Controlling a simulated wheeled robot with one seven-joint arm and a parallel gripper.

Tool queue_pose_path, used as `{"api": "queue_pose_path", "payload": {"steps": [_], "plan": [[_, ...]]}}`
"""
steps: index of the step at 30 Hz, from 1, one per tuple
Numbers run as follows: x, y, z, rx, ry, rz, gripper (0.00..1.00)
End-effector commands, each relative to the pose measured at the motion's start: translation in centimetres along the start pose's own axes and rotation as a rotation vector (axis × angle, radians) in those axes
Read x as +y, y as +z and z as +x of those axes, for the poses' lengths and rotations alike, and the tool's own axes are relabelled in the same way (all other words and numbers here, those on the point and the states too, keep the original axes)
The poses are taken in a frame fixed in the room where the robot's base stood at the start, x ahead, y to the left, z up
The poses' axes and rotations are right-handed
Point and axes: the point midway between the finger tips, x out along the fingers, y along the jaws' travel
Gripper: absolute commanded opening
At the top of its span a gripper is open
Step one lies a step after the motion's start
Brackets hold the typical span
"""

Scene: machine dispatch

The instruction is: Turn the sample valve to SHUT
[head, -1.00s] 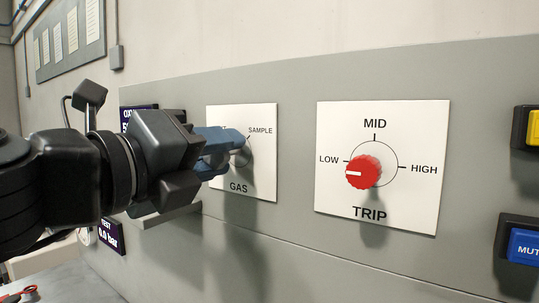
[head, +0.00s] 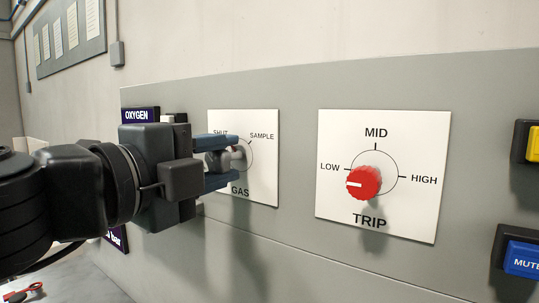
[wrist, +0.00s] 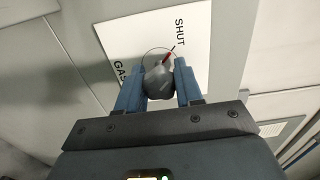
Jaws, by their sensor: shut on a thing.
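The sample valve is a grey knob (head: 238,156) on the white GAS plate (head: 264,180), which carries the words SHUT and SAMPLE. My gripper (head: 232,160) has its blue fingers on either side of the knob and is shut on it, one finger above and one below in the head view. In the wrist view the knob (wrist: 158,82) sits between the fingertips. Its red pointer (wrist: 168,57) lines up with the tick by the word SHUT. In the head view the fingers hide part of the knob and the plate's left side.
The white TRIP plate (head: 420,215) with a red knob (head: 363,183) pointing near LOW is to the right. A yellow button (head: 534,136) and a blue MUTE button (head: 524,252) are at the right edge. An OXYGEN display (head: 138,115) stands left, partly behind my gripper.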

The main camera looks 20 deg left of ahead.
Motion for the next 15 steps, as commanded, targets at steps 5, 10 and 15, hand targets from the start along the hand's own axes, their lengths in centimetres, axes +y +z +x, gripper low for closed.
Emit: {"api": "queue_pose_path", "payload": {"steps": [5,10,15], "plan": [[-0.02,0.18,-0.06,-0.005,-0.001,-0.015,0.05],[0.0,0.18,-0.06,-0.005,-0.001,-0.016,0.05],[0.01,0.18,-0.06,-0.005,-0.001,-0.016,0.37]]}}
